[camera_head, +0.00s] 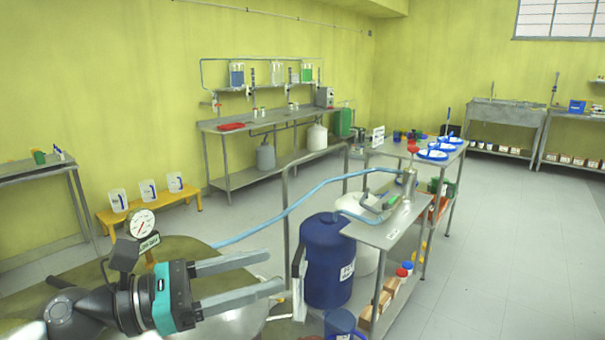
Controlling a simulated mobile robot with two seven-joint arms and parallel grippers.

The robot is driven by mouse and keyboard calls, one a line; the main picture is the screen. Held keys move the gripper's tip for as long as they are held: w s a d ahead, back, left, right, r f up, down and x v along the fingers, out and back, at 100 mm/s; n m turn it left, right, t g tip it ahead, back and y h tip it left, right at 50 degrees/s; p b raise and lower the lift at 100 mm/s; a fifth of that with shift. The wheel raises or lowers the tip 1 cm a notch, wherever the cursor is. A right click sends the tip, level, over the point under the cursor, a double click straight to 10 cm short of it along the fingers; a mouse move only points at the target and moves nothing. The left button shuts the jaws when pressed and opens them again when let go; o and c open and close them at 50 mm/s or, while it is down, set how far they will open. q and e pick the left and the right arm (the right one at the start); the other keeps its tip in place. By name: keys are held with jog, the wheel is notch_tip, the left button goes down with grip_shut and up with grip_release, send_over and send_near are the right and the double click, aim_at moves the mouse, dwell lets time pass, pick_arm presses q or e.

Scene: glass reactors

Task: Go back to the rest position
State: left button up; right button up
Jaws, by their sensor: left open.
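My left gripper (279,272) comes in from the lower left, with a dark wrist and a teal band. Its two long grey fingers point right and stand apart, with nothing between them. It is above a large round vessel top (190,252) in the lower left. A dial gauge (140,223) stands on that top, just behind the gripper's wrist. My right gripper is not in view.
A blue drum (327,260) stands right of the gripper beside a steel cart (385,232). A light blue hose (285,212) runs from the vessel to the cart. A steel bench (270,120) lines the back wall. The floor at right (500,250) is clear.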

pick_arm(q)
jog(key=w+a+f+n+t+y, duration=0.1)
jog(key=w+a+n+t+y, duration=0.3)
jog(key=n, duration=0.9)
jog(key=w+a+n+t+y, duration=0.1)
jog(key=a+n+t+y, duration=0.3)
jog(key=n+t, duration=0.6)
jog(key=s+a+f+n+g+y, duration=0.25)
jog(key=f+n+g+y, duration=0.2)
jog(key=f+n, duration=0.4)
jog(key=s+a+f+n+g+y, duration=0.25)
jog(key=f+n+y, duration=0.25)
jog(key=f+n, duration=0.35)
jog(key=s+d+f+n+g+h, duration=0.15)
jog(key=s+f+n+g, duration=0.35)
jog(key=s, duration=0.5)
jog(key=s+d+f+n+g, duration=0.2)
jog(key=s+f+n+g, duration=0.2)
jog(key=s+f+g, duration=0.45)
notch_tip(320, 180, down, 21)
jog(key=s+t, duration=0.1)
jog(key=s, duration=0.2)
jog(key=s+a+f, duration=0.2)
jog(key=s+f, duration=1.1)
jog(key=s, duration=0.2)
jog(key=shift+a+f+m+g+y, duration=0.2)
jog(key=shift+a+m+g+y, duration=0.15)
jog(key=shift+m+g, duration=0.1)
jog(key=shift+c, duration=0.8)
